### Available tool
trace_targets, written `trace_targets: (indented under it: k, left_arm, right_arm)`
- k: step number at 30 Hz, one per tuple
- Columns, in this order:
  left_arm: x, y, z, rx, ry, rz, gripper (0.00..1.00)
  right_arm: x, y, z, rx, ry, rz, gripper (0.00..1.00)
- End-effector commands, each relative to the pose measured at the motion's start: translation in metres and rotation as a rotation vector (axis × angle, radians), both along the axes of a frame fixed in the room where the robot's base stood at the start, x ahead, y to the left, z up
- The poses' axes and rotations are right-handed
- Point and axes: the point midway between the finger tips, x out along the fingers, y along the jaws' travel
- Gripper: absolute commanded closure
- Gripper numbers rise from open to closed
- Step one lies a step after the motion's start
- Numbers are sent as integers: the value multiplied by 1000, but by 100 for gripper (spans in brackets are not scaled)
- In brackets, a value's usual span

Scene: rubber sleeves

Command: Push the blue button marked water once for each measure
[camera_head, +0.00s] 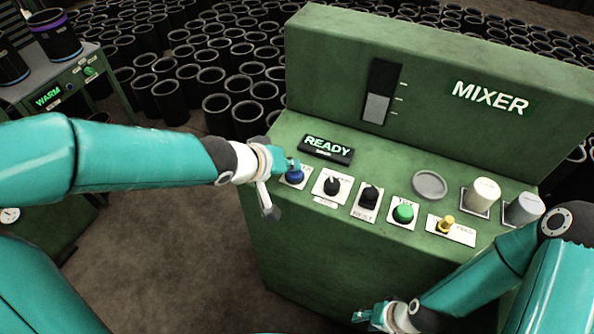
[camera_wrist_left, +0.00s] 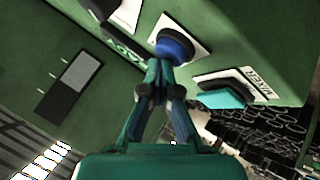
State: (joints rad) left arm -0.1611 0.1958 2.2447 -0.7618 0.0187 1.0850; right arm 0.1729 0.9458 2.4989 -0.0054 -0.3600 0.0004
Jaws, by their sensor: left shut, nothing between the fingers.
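The blue button (camera_head: 295,175) sits on a white plate at the left end of the sloped panel of the green mixer (camera_head: 440,50). My left gripper (camera_head: 287,163) is shut and empty, its fingertips right at the button. In the left wrist view the blue button (camera_wrist_left: 175,46) shows just beyond the closed fingertips (camera_wrist_left: 160,68). I cannot tell whether they touch it or whether it is pressed in. The level window (camera_head: 376,107) has a light fill in its lower part, with marks beside it. My right gripper (camera_head: 368,314) is low in front of the mixer; its jaws are too small to read.
A lit READY sign (camera_head: 327,149) stands behind the button. Black knobs (camera_head: 332,186), a green button (camera_head: 403,213), a yellow control (camera_head: 446,224) and pale cylinders (camera_head: 481,195) line the panel to the right. A WARM unit (camera_head: 75,85) stands at left. Many black sleeves (camera_head: 170,100) fill the floor behind.

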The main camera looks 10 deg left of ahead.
Motion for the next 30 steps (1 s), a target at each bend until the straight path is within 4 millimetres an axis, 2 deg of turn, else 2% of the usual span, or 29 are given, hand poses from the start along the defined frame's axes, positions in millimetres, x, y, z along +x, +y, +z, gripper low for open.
trace_targets:
  k: [5, 14, 25, 30]
  left_arm:
    - [0, 0, 1, 1, 2, -1, 100]
    - [-1, -4, 16, -2, 3, -3, 100]
    - [-1, -4, 17, -2, 3, -3, 100]
    - [0, -4, 29, -2, 2, -2, 100]
  right_arm:
    - [-2, -1, 0, 1, 6, -4, 60]
    - [0, -2, 14, 1, 3, -6, 60]
    - [0, -1, 15, 1, 3, -5, 60]
    - [-1, -1, 27, 0, 3, -4, 60]
